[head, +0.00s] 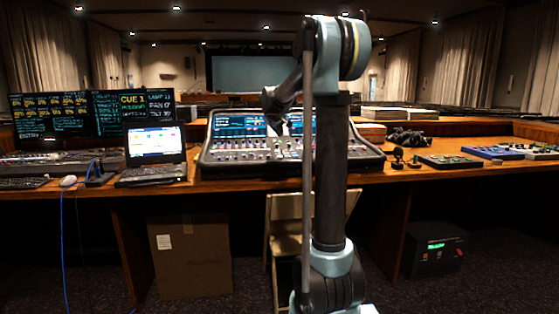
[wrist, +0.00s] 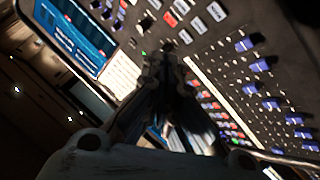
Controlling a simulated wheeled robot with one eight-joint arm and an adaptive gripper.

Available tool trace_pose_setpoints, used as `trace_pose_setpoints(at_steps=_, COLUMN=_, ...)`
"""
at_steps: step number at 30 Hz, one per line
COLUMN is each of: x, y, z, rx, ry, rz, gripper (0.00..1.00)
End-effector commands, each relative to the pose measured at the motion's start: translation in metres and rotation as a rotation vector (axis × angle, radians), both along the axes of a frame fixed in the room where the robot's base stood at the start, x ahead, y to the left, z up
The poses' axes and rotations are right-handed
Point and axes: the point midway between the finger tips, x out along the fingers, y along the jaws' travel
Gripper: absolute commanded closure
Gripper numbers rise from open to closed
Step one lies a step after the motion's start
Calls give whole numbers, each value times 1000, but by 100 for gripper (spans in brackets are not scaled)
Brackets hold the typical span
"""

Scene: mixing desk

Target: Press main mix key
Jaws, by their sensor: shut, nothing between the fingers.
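The mixing desk (head: 205,158) stands on the wooden table in the middle of the head view, with lit screens at its back and rows of keys and faders. In the wrist view, my shut, empty gripper (wrist: 162,52) points at the panel (wrist: 212,45) among small keys. A green-lit spot (wrist: 144,53) lies just left of the fingertips. Red and grey keys (wrist: 170,19) are above them. I cannot read which key is the main mix key, or tell whether the fingertips touch the panel.
Blue fader caps (wrist: 258,66) rise at the right of the wrist view; a blue screen (wrist: 75,32) is at upper left. A laptop (head: 155,150) stands left of the desk. Small devices (head: 450,160) lie to its right. A chair (head: 290,242) stands in front, beside a cardboard box (head: 190,260).

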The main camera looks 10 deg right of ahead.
Motion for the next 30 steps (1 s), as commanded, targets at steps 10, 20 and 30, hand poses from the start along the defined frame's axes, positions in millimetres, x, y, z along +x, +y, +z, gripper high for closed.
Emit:
trace_pose_setpoints(at_steps=10, x=3, y=1, z=-32, rx=0, ry=0, rz=2, gripper=100)
trace_pose_setpoints(at_steps=20, x=7, y=1, z=-69, rx=0, ry=0, rz=2, gripper=100)
trace_pose_setpoints(at_steps=30, x=8, y=1, z=-86, rx=1, ry=1, rz=1, gripper=100)
